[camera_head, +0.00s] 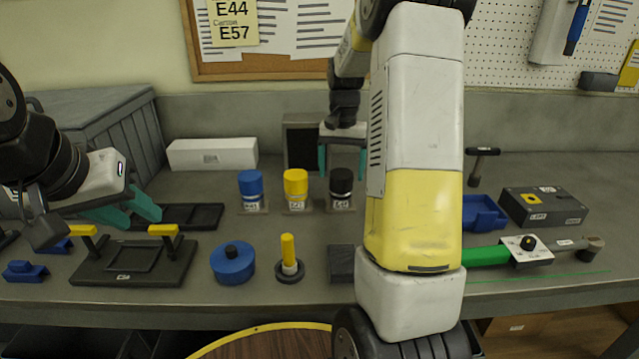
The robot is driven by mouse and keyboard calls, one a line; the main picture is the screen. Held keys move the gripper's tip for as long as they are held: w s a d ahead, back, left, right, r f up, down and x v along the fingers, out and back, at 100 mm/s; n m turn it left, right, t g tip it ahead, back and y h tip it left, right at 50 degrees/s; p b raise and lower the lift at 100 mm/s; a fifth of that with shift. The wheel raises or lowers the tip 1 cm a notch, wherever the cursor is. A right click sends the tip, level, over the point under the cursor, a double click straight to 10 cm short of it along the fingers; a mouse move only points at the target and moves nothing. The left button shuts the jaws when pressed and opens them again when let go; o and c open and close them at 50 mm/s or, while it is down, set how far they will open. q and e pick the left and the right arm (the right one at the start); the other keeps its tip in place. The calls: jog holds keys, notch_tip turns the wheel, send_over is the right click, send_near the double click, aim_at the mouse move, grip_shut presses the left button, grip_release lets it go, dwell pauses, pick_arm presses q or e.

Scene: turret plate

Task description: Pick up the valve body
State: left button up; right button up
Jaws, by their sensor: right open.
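I cannot tell for sure which thing is the valve body. Three upright cylinders stand in a row at mid-table: a blue one (251,190), a yellow one (296,188) and a black-topped one (341,188), each with a labelled lower part. A round blue part with a black knob (232,263) sits in front of them, beside a yellow post on a dark base (289,262). My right gripper (342,174) points down, open and empty, by the black-topped cylinder, its fingers apart. My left gripper (142,218) is at the left, its teal fingers apart and empty, above the yellow-handled plate (135,277).
A dark tray (190,216) lies behind the plate. At right are a blue bin (482,212), a dark box (545,207) and a green-handled tool (486,255). A white box (212,154) stands at the back. My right arm hides part of the table's middle.

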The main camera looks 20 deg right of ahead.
aim_at(340, 194)
jog(key=f, duration=0.7)
jog(key=shift+s+f, duration=0.3)
jog(key=shift+f, duration=0.1)
jog(key=shift+c, duration=0.2)
jog(key=shift+a, duration=0.1)
grip_shut()
